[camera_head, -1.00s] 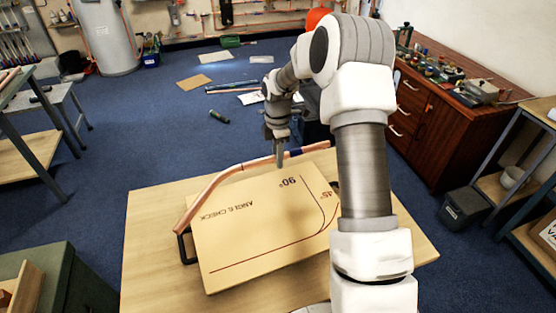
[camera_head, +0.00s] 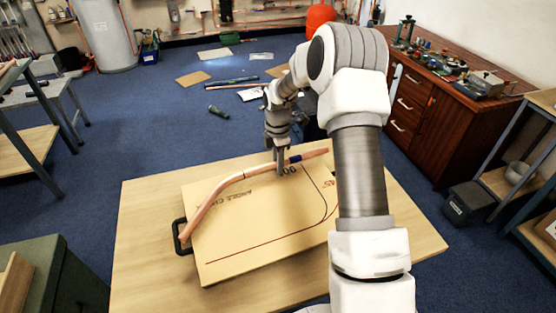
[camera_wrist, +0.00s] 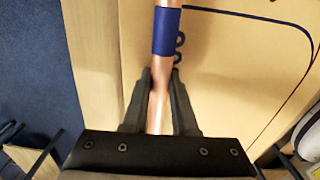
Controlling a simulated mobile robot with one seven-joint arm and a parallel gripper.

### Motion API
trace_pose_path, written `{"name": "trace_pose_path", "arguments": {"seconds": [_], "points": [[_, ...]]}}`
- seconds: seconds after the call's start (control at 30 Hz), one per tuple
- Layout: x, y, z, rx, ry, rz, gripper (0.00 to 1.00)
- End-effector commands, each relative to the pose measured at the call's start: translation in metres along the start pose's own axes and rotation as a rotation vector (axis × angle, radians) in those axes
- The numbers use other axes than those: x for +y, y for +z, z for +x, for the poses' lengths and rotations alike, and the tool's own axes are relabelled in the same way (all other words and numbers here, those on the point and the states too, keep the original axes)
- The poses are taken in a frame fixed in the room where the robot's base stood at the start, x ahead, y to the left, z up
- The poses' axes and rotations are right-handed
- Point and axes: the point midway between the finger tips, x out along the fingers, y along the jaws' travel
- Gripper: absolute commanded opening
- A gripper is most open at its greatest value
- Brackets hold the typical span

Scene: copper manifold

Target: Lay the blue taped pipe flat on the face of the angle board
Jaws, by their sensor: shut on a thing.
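The blue taped pipe is a bent copper pipe (camera_head: 218,193) with a blue tape band (camera_head: 295,159). My gripper (camera_head: 279,172) is shut on it just left of the tape. In the wrist view the fingers (camera_wrist: 159,92) close on the copper beside the blue band (camera_wrist: 166,31). The angle board (camera_head: 255,238) is a pale board with red and dark lines, lying on the wooden table. The pipe runs along the board's far edge and bends down over its left side. I cannot tell whether it touches the board's face. My arm hides the board's right part.
The wooden table (camera_head: 140,245) has bare room left of the board. A black handle (camera_head: 180,236) sticks out at the board's left side. A drawer cabinet (camera_head: 437,117) stands at the right, and a green box (camera_head: 60,262) at the lower left.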

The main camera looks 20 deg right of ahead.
Motion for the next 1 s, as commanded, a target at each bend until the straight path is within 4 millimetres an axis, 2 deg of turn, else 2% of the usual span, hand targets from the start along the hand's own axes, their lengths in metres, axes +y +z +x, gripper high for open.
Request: {"name": "trace_pose_path", "arguments": {"seconds": [0.13, 0.43, 0.47, 0.57, 0.6, 0.7, 1.0], "points": [[0.0, 0.0, 0.011, 0.001, 0.0, 0.001, 0.0], [-0.001, 0.0, 0.017, 0.001, -0.003, 0.001, 0.0], [-0.001, 0.0, 0.017, 0.001, -0.004, 0.001, 0.3], [-0.002, 0.0, 0.018, 0.001, -0.004, 0.001, 0.48], [-0.002, 0.0, 0.018, 0.001, -0.006, 0.0, 0.32], [-0.002, 0.0, 0.019, 0.001, -0.006, 0.0, 0.46], [-0.003, 0.001, 0.007, 0.001, -0.006, 0.001, 0.46]]}}
